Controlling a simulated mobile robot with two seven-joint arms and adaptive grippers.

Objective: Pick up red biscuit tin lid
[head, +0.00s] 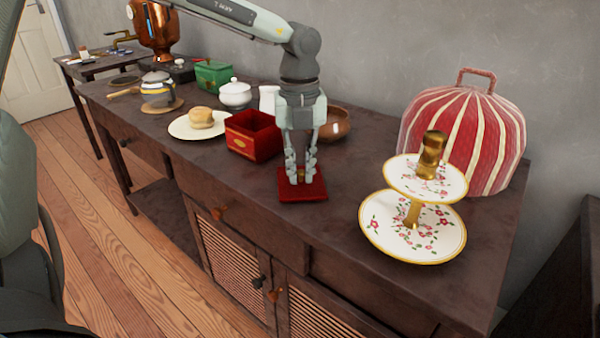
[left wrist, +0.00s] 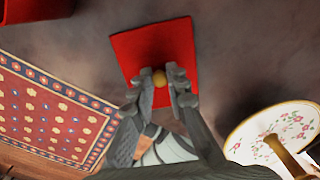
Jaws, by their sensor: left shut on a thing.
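The red biscuit tin lid (head: 314,192) is a flat red square near the front edge of the dark sideboard. It also shows in the left wrist view (left wrist: 180,42), with a round gold knob (left wrist: 159,78) between my fingertips. My left gripper (head: 300,178) points straight down over the lid and is shut on its knob. I cannot tell whether the lid touches the sideboard or is just clear of it. The open red biscuit tin (head: 253,137) stands to the left of the gripper, without its lid. My right gripper is in neither view.
A two-tier floral cake stand (head: 412,229) and a red striped tea cosy (head: 461,135) stand to the right. Behind the gripper is a brown bowl (head: 336,123). A plate (head: 189,129) with a bun, a white lidded pot (head: 235,94) and a green box (head: 213,75) are left.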

